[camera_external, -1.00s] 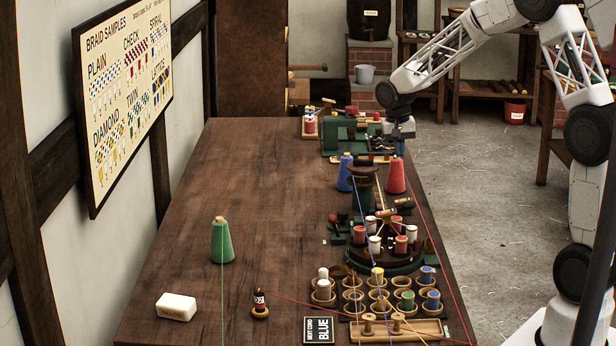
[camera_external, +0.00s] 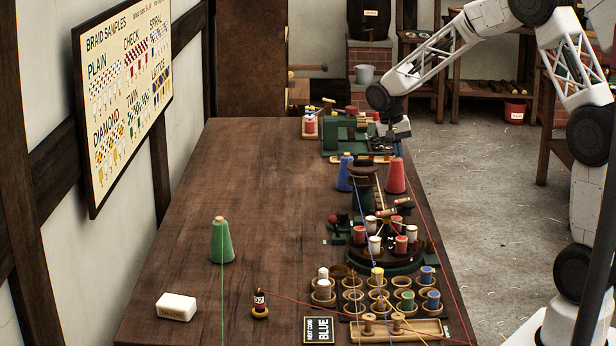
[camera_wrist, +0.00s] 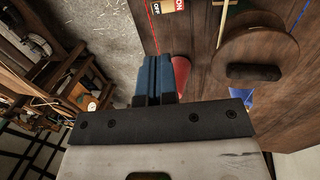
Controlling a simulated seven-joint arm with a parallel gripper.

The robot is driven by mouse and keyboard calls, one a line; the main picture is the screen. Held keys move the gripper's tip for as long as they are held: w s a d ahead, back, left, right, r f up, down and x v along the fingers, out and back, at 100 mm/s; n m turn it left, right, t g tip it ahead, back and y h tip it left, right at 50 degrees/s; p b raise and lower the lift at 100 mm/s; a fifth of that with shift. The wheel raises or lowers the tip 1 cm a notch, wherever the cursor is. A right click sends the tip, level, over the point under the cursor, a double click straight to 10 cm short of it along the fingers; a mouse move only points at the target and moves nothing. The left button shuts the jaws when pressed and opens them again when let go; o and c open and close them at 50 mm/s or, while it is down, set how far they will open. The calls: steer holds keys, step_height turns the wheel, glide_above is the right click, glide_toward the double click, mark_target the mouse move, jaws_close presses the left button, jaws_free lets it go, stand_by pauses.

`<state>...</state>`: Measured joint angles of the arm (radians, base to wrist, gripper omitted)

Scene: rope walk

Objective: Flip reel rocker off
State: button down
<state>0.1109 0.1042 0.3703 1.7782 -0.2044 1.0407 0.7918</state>
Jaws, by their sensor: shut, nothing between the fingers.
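The reel rocker shows at the top of the wrist view as a small labelled plate, with a tan part (camera_wrist: 163,18) and a red part (camera_wrist: 180,5) marked ON. I cannot tell which way it is tipped. My gripper (camera_wrist: 154,72) has its blue fingers together with nothing between them, below and apart from the plate in the wrist view. In the external view my gripper (camera_external: 398,134) hangs over the far right of the bench, beside the green machine (camera_external: 341,135).
A red cone (camera_external: 396,177) and a blue cone (camera_external: 345,172) stand nearer than my gripper. A round wooden reel (camera_wrist: 258,55) is right of the plate. A red cord and a blue cord run along the bench (camera_external: 240,165), whose left half is mostly clear.

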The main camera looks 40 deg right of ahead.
mark_target(407, 199)
steer(key=x, duration=1.4)
